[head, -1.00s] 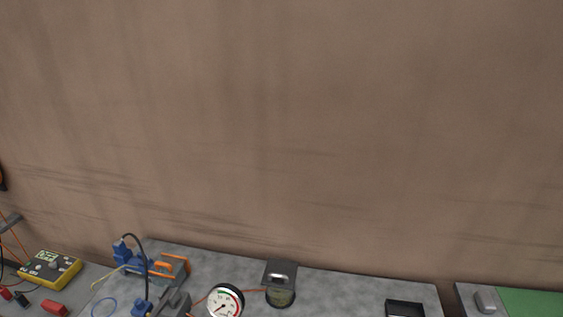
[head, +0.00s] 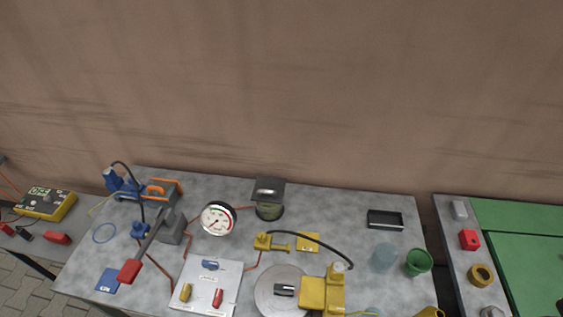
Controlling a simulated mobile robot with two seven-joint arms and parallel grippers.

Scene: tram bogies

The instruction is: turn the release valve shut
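A white panel (head: 203,302) lies on the grey workbench (head: 335,198). It carries a blue handle (head: 211,265), a yellow handle (head: 186,291) and a red handle (head: 217,298), each with a small label too small to read. I cannot tell which of them is the release valve, or whether it is open or shut. A round pressure gauge (head: 217,219) stands behind the panel, its needle pointing to the lower left. A grey hand pump with a red-ended lever (head: 130,271) stands left of the panel. Neither gripper is in view.
A yellow tool (head: 322,293) with a black hose stands at the right of the panel. A lidded jar (head: 268,199), black tray (head: 385,219), green cup (head: 418,262) and blue clamp (head: 122,180) are on the bench. A yellow meter (head: 45,204) sits far left.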

